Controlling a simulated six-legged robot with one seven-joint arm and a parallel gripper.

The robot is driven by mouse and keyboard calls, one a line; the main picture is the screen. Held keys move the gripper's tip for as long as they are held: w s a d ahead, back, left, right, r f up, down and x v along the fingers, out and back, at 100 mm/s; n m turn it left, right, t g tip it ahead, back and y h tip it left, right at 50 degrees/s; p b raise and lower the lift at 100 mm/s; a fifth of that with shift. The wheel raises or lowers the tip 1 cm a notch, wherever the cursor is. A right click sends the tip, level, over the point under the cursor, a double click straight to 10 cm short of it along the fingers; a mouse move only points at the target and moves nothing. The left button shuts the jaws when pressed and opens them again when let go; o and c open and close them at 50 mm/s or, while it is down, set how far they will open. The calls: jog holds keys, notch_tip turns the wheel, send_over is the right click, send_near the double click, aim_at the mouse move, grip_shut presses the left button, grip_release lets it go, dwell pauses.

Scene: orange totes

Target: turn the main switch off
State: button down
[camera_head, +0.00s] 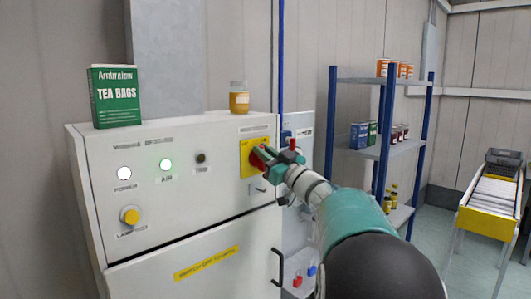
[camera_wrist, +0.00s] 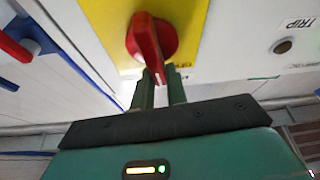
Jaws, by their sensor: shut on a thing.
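The main switch is a red rotary knob (camera_wrist: 150,38) on a yellow plate (camera_wrist: 100,22), on the front of a white cabinet (camera_head: 190,215). In the head view the yellow plate (camera_head: 247,150) is at the cabinet's upper right, with the red knob (camera_head: 258,159) partly hidden by my gripper. My gripper (camera_head: 270,157) reaches in from the right. In the wrist view my gripper's green fingers (camera_wrist: 161,78) are shut on the end of the knob's handle, which points down towards the gripper in that picture.
A tea box (camera_head: 115,97) and a jar (camera_head: 239,98) stand on the cabinet. A shelf rack (camera_head: 385,150) and a roller conveyor (camera_head: 489,195) are at right.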

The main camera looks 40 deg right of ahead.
jog(key=n+y, duration=0.1)
jog(key=n, duration=0.1)
jog(key=n+y, duration=0.1)
jog(key=n, duration=0.1)
jog(key=a+n+g+y, duration=0.1)
jog(key=n, duration=0.1)
jog(key=shift+f, duration=0.1)
jog(key=n, duration=0.2)
jog(key=n+g+y, duration=0.1)
jog(key=n, duration=0.1)
jog(key=n+y, duration=0.1)
jog(key=n, duration=0.1)
jog(key=shift+a+f+g, duration=0.3)
jog(key=shift+g, duration=0.1)
jog(key=n, duration=0.1)
jog(key=n+g, duration=0.1)
jog(key=n, duration=0.2)
jog(key=shift+a+f+g+y, duration=0.2)
jog(key=shift+f+g+y, duration=0.1)
jog(key=shift+f+n+g, duration=0.2)
jog(key=shift+n+g, duration=0.2)
jog(key=shift+n, duration=0.65)
jog(key=shift+f+n+g, duration=0.2)
jog(key=shift+n+g, duration=0.2)
jog(key=shift+n, duration=0.65)
jog(key=c, duration=1.4)
grip_release()
